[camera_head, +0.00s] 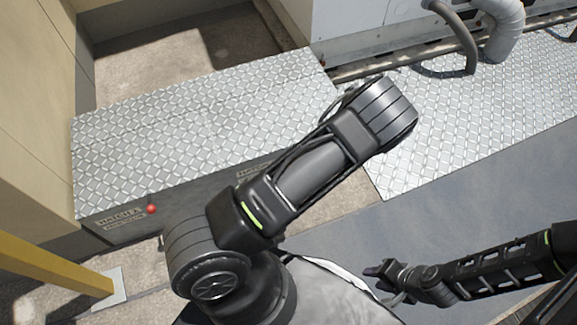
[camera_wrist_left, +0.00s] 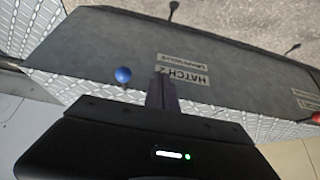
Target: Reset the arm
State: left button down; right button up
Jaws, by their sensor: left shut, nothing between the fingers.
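My left arm (camera_head: 310,175) reaches up across the middle of the head view. Its gripper is hidden there. In the left wrist view my left gripper (camera_wrist_left: 161,92) is shut and empty, its fingers together in front of a grey panel lettered HATCH 2 (camera_wrist_left: 182,70). A blue ball knob (camera_wrist_left: 123,75) is left of the fingers, apart from them. My right gripper (camera_head: 382,272) is low at the right in the head view, over grey floor. It is too small and dark to tell whether it is open.
A long tread-plate box (camera_head: 150,140) has a front label lettered HATCH 1 (camera_head: 120,217) and a red knob (camera_head: 151,209). A yellow rail (camera_head: 55,264) stands at lower left. Pipes (camera_head: 500,28) and a tread plate (camera_head: 480,105) lie at upper right. Grey floor (camera_head: 480,205) is open at right.

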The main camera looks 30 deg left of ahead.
pick_arm(q)
jog(key=shift+s, duration=0.1)
jog(key=s+d+f+m+g+h, duration=0.3)
jog(key=s+d+f+m+h, duration=0.1)
jog(key=s+d, duration=0.7)
jog(key=s+d+r+m+h, duration=0.2)
jog(key=d+r+h, duration=0.1)
jog(key=d, duration=0.2)
jog(key=s+d+r+m+h, duration=0.2)
jog(key=s+d+r+m, duration=0.1)
jog(key=d, duration=0.3)
notch_tip(320, 180, up, 21)
jog(key=p, duration=2)
jog(key=shift+w+d+f, duration=0.15)
jog(key=shift+d, duration=0.3)
